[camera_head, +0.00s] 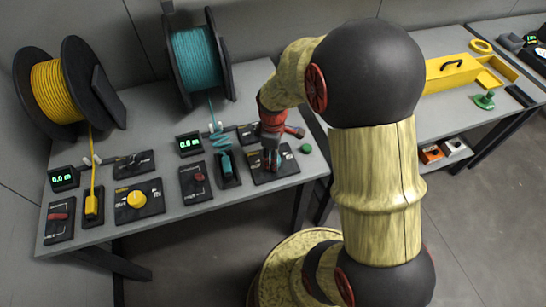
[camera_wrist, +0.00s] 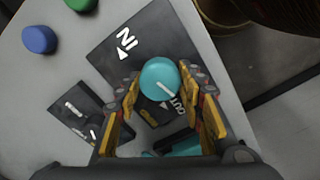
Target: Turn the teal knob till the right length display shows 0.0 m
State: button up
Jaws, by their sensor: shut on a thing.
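The teal knob (camera_wrist: 158,75) sits on a dark panel (camera_wrist: 130,30) marked IN and OUT. A white line on its top slants toward the OUT side. My gripper (camera_wrist: 160,82) has its fingers on both sides of the knob and is shut on it. In the head view my gripper (camera_head: 271,158) reaches down over the panel and mostly hides the knob. The right length display (camera_head: 190,144), below the teal spool (camera_head: 196,56), appears to read 0.0 m in small green digits.
The left display (camera_head: 64,178) also appears to read 0.0 m, near a yellow knob (camera_head: 137,200) and a yellow spool (camera_head: 58,92). A green button (camera_head: 306,148) lies right of my gripper. A blue button (camera_wrist: 39,39) shows in the wrist view.

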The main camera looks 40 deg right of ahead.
jog(key=c, duration=0.5)
jog(key=shift+c, duration=0.2)
jog(key=m+p, duration=0.3)
jog(key=m, duration=0.1)
jog(key=shift+r+m+p, duration=0.15)
jog(key=shift+m+p, duration=0.15)
jog(key=shift+m, duration=0.1)
jog(key=m+p, duration=0.3)
jog(key=m, duration=0.2)
jog(key=m+p, duration=0.2)
jog(key=m, duration=0.3)
jog(key=shift+m, duration=0.4)
jog(key=m+p, duration=0.2)
jog(key=m, duration=0.2)
jog(key=shift+m, duration=0.4)
